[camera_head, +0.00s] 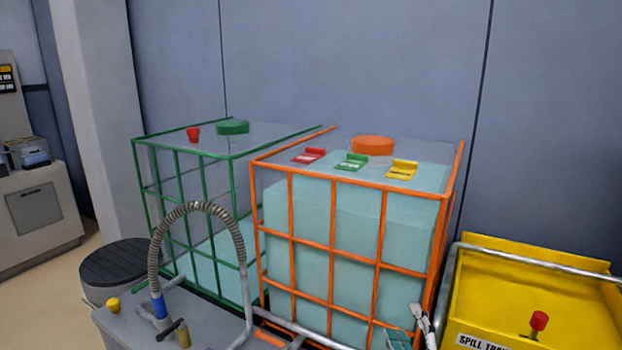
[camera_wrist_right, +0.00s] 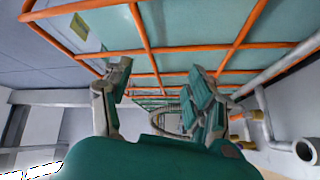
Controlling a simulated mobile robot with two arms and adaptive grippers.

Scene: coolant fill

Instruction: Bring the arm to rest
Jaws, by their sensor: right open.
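My right gripper (camera_head: 411,328) shows at the bottom edge of the head view, in front of the lower right part of the orange-caged tank (camera_head: 333,247). Only a part of it is in the picture. In the right wrist view my right gripper (camera_wrist_right: 158,95) has its two teal and grey fingers apart, with nothing between them. Orange cage bars (camera_wrist_right: 144,40) and the teal tank wall fill the upper part of that view. My left gripper is not in view.
A green-caged tank (camera_head: 205,190) stands to the left. A ribbed hose (camera_head: 200,207) arches before it. Red, green and yellow tags (camera_head: 402,170) lie on the orange tank's top near an orange cap (camera_head: 373,145). A yellow spill tray (camera_head: 500,300) is at right.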

